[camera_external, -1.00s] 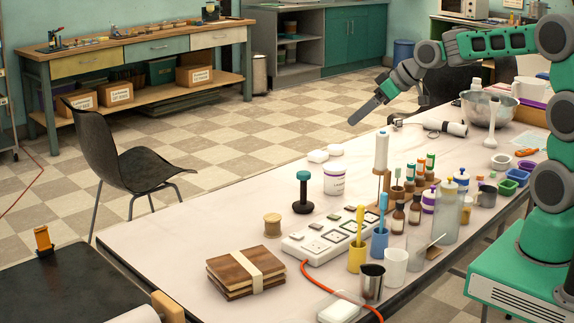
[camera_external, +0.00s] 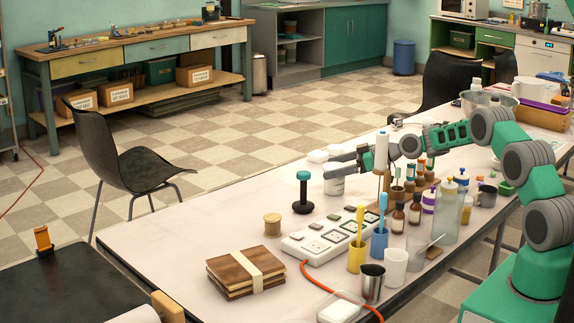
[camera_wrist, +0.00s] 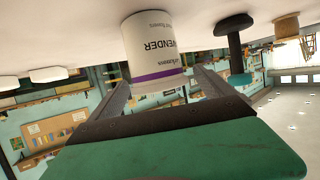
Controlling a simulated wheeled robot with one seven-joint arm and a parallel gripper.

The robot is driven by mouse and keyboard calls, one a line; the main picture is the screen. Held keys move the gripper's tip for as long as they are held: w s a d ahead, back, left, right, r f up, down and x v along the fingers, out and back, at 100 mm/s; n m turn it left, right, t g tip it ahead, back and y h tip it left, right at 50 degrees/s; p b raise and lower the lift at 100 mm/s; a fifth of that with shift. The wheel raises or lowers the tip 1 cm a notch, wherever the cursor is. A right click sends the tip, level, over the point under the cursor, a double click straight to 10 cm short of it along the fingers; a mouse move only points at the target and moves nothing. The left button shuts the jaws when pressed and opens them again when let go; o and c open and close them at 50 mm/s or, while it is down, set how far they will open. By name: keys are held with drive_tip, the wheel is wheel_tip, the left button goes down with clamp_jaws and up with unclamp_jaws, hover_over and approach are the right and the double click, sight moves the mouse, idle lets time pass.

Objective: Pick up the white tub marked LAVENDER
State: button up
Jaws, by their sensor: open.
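The white tub (camera_external: 334,187) stands upright on the table, partly hidden behind my gripper in the external view. In the wrist view the tub (camera_wrist: 153,45) appears upside down, with a purple band and lettering ending in "VENDER". My gripper (camera_external: 334,169) is level and low over the table at the tub. In the wrist view its two dark fingers are open, one on each side of the tub, with no clear contact visible.
A dark dumbbell-shaped thing with a teal top (camera_external: 303,192) stands left of the tub. White soap-like pieces (camera_external: 318,156) lie behind it. A white bottle (camera_external: 381,152) on a wooden stand and several small bottles are close to my arm. A power strip (camera_external: 325,240) lies in front.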

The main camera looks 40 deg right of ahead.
sight(325, 170)
drive_tip(key=x, duration=0.3)
drive_tip(key=shift+w+f, duration=0.1)
drive_tip(key=c, duration=1.5)
